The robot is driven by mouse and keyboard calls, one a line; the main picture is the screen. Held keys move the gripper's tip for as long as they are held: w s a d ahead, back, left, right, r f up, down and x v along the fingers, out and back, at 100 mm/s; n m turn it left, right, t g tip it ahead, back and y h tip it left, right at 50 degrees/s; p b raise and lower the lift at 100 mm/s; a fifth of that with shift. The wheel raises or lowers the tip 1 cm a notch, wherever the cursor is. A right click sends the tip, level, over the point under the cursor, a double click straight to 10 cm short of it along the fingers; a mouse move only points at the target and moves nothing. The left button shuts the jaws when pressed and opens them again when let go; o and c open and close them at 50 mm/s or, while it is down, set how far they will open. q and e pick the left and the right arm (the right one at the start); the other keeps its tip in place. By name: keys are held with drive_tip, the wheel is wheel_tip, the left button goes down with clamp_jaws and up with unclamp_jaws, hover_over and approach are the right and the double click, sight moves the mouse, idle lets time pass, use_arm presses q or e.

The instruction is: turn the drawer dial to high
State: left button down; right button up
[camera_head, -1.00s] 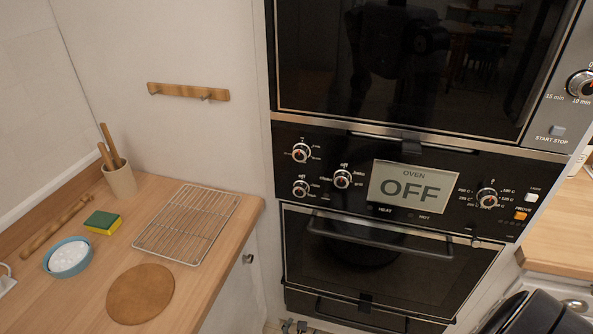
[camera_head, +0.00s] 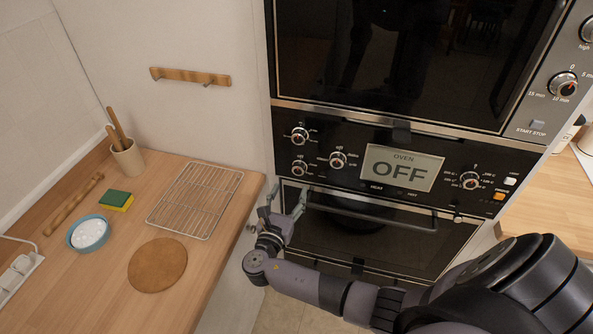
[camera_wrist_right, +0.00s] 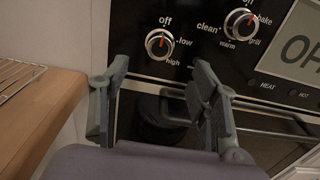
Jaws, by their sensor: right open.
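The drawer dial (camera_head: 299,168) is the lower-left knob on the black oven panel. In the right wrist view the dial (camera_wrist_right: 159,43) is a silver knob with a red mark, labelled off, low and high; its mark looks to be near the off side. My right gripper (camera_head: 288,190) is open and empty, just below the dial in the head view. In the right wrist view its two fingers (camera_wrist_right: 160,72) stand apart below the dial, not touching it. My left gripper is not in view.
Other knobs sit close by: one above (camera_head: 300,135) and one to the right (camera_head: 338,160). The display (camera_head: 401,168) reads OFF. An oven handle (camera_head: 370,212) runs below the panel. A wooden counter with a wire rack (camera_head: 195,200) lies to the left.

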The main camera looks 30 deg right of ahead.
sight(298, 172)
drive_tip(key=p+x, duration=0.1)
drive_tip(key=x, duration=0.5)
drive_tip(key=shift+w+d, duration=0.15)
drive_tip(key=shift+w, duration=0.05)
drive_tip(key=shift+x, duration=0.8)
drive_tip(key=c, duration=1.2)
